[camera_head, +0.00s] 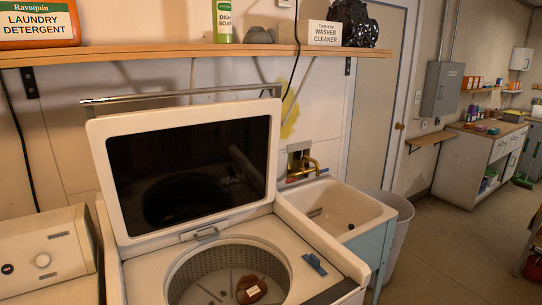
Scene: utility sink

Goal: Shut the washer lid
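The washer lid (277,150) is white with a dark glass panel. It stands raised and tilted back behind the opening of the white washer (337,258). A small handle (206,233) sits at the lid's lower edge. The perforated metal drum (262,262) is exposed, with a brown object (250,289) bearing a pale label inside it. A blue item (315,264) lies on the washer's top to the right of the drum. Neither of my grippers shows in the head view.
A wooden shelf (190,51) with detergent (38,24) and a washer cleaner box (320,33) runs above the lid. A utility sink (345,208) stands right of the washer, with a bin (403,212) beside it. Another appliance (45,250) is at left. Open floor lies at right.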

